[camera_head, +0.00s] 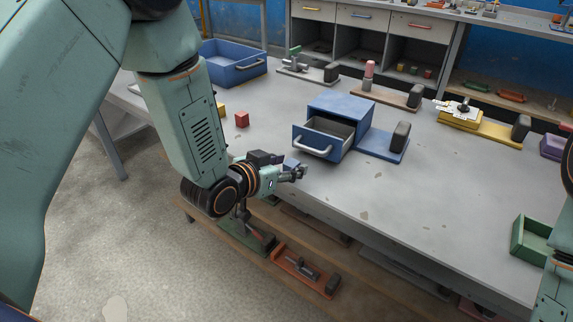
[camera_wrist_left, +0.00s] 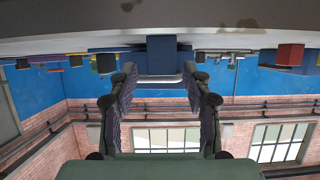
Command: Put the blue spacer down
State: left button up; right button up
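My left gripper (camera_head: 297,170) is at the table's front edge, just in front of a blue cabinet (camera_head: 341,106) whose drawer (camera_head: 322,140) is pulled out. In the left wrist view, the picture is upside down and the two fingers of my left gripper (camera_wrist_left: 163,80) stand wide apart. Nothing shows held between them. The cabinet (camera_wrist_left: 160,60) and its drawer handle (camera_wrist_left: 158,79) appear beyond the fingers. I cannot pick out a blue spacer in either view. The drawer's floor is partly hidden. My right gripper is out of view.
A red cube (camera_head: 242,119) and a blue tray (camera_head: 233,68) are on the grey table (camera_head: 405,195) at the left. A green tray (camera_head: 530,240) is at the right. Fixtures line the back. The front middle is clear.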

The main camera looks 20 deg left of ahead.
pick_arm(q)
jog(key=shift+a+r, duration=0.1)
jog(key=shift+r, duration=0.2)
jog(key=p+v, duration=0.3)
jog(key=v, duration=0.9)
jog(key=shift+f, duration=0.1)
